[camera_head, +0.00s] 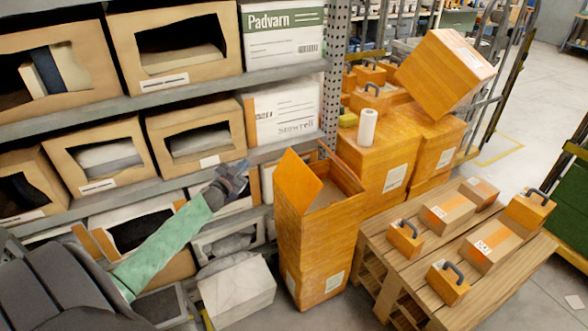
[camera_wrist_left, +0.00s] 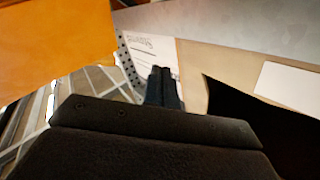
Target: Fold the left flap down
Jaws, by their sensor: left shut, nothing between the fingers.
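A tall orange carton (camera_head: 315,240) stands upright on the floor in the middle of the head view, with its top open. Its left flap (camera_head: 295,178) sticks up as a pointed orange panel. Another flap (camera_head: 342,168) stands up on the right side of the opening. My left gripper (camera_head: 234,174) is shut and empty, to the left of the left flap and apart from it. In the left wrist view its dark fingers (camera_wrist_left: 164,86) are together, and an orange surface (camera_wrist_left: 55,38), probably the flap, fills the upper left. My right gripper is not in view.
Metal shelving with open cardboard bins (camera_head: 175,48) runs close behind and left of my left arm. Stacked orange cartons (camera_head: 385,160) stand right of the open carton. A wooden pallet (camera_head: 400,270) with small boxes is at the right. A white box (camera_head: 237,290) lies low at front left.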

